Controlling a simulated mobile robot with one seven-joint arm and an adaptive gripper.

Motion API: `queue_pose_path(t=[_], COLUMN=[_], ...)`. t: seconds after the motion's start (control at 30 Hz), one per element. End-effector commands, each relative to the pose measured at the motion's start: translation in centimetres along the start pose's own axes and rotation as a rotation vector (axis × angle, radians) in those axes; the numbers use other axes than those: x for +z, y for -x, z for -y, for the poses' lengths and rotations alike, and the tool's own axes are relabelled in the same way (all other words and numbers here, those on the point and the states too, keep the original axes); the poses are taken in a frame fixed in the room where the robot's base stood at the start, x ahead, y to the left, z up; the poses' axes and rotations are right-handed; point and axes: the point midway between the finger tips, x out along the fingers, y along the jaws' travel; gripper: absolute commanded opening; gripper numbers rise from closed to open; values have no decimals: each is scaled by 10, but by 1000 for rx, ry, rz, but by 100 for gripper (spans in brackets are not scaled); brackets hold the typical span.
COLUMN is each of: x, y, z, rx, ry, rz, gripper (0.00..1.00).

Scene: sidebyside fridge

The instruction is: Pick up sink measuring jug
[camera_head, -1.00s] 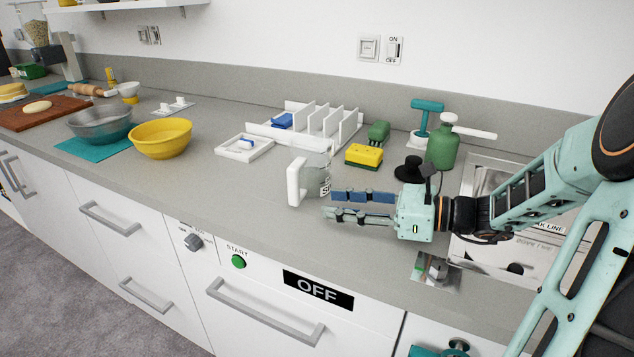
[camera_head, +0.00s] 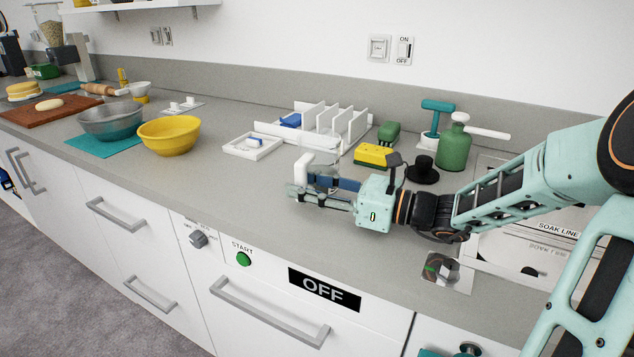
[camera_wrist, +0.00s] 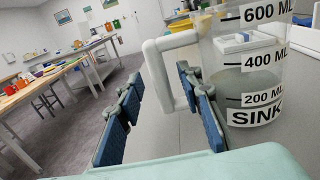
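The measuring jug (camera_head: 323,163) is clear with a white handle and stands on the grey counter. In the wrist view the jug (camera_wrist: 245,75) shows black volume marks and the label SINK. My gripper (camera_head: 306,184) is at the jug's handle side, its fingers level and pointing left in the head view. In the wrist view my gripper (camera_wrist: 160,85) is open, with the handle's upright bar between the blue-padded fingers. The right finger appears to lie in the gap between handle and jug body. I cannot tell whether either finger touches the handle. The fingers partly hide the jug in the head view.
A white tray (camera_head: 233,149) and white rack (camera_head: 355,135) stand behind the jug. A yellow sponge (camera_head: 372,155), black knob-shaped item (camera_head: 423,170) and green bottle (camera_head: 454,148) are to the right. A yellow bowl (camera_head: 169,136) is left. The front counter is clear.

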Motion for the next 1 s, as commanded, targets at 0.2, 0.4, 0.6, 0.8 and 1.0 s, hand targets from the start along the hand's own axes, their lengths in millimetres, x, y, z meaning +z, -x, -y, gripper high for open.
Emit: queue_pose_path(t=[0.2, 0.4, 0.6, 0.8, 1.0], x=[0, 0, 0, 0, 1], y=[-15, -14, -14, -14, -14], z=[1, 1, 1, 1, 1], rx=[-1, -1, -1, -1, -1], ry=[-1, -1, -1, -1, 1], rz=[1, 0, 0, 0, 1], gripper=[33, 30, 8, 0, 0])
